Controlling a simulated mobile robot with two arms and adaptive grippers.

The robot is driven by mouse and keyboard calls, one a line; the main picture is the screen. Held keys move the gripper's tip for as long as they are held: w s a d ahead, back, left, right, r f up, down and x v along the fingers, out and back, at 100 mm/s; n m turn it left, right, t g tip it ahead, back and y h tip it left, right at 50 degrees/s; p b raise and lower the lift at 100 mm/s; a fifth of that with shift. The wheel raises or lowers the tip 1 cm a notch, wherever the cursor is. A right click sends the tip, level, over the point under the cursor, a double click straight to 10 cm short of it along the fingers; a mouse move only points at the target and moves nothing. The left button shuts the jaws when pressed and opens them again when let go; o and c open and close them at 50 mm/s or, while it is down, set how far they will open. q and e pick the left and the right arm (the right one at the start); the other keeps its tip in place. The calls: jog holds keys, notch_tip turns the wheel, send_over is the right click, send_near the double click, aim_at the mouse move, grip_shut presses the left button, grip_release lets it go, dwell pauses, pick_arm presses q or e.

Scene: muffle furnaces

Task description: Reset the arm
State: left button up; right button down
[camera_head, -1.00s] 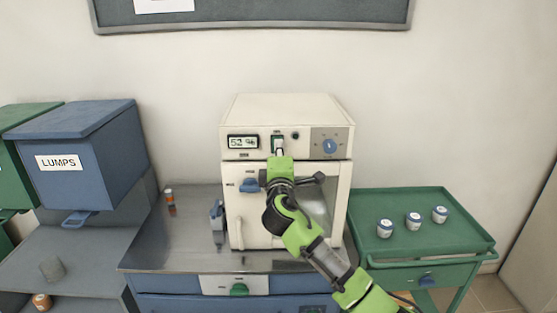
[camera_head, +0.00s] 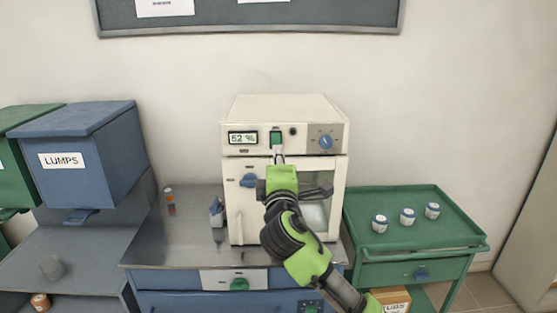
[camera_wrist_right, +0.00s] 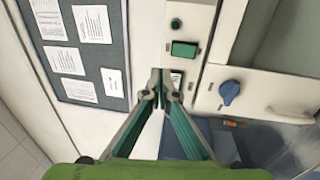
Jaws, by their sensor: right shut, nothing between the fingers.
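My right gripper (camera_head: 279,158) is shut and empty in front of the white muffle furnace (camera_head: 238,205), just below its green switch (camera_head: 276,138). In the right wrist view the two fingertips (camera_wrist_right: 160,92) meet close to the furnace front, below the green switch (camera_wrist_right: 184,49). I cannot tell whether they touch the panel. My right arm covers part of the furnace door and its window. The furnace display (camera_head: 242,138) reads about 52. A blue knob (camera_head: 326,142) sits at the panel's right and a blue latch (camera_head: 249,181) on the door. My left gripper is out of view.
A metal-topped blue cabinet (camera_head: 175,243) carries the furnace, a small orange-capped vial (camera_head: 169,196) and a blue-grey holder (camera_head: 216,212). A green cart (camera_head: 455,237) at the right bears three jars (camera_head: 407,216). A blue LUMPS bin (camera_head: 110,165) stands left.

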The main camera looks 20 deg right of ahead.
jog(key=shift+s, duration=0.4)
jog(key=shift+a, duration=0.1)
jog(key=s+d+f+m+g+y, duration=0.15)
jog(key=f+g, duration=0.25)
jog(key=f, duration=1.8)
jog(key=s+f+m+g+y, duration=0.1)
jog(key=s+f+g+y, duration=0.15)
jog(key=f, duration=1.95)
jog(key=s+f+m+g, duration=0.1)
jog(key=s+f+g, duration=0.1)
jog(key=s+f, duration=0.65)
jog(key=s+f+m+g, duration=0.25)
jog(key=s+f, duration=0.35)
jog(key=f, duration=0.6)
jog(key=s+f+m+g, duration=0.2)
jog(key=s+f, duration=0.4)
jog(key=s, duration=0.8)
jog(key=s+f+m+g+y, duration=0.1)
jog(key=s+f, duration=0.5)
jog(key=s, duration=0.8)
jog(key=s+f+m+g, duration=0.3)
jog(key=s+f, duration=0.4)
jog(key=s, duration=0.8)
jog(key=shift+d+g, duration=0.25)
jog(key=shift+g, duration=0.15)
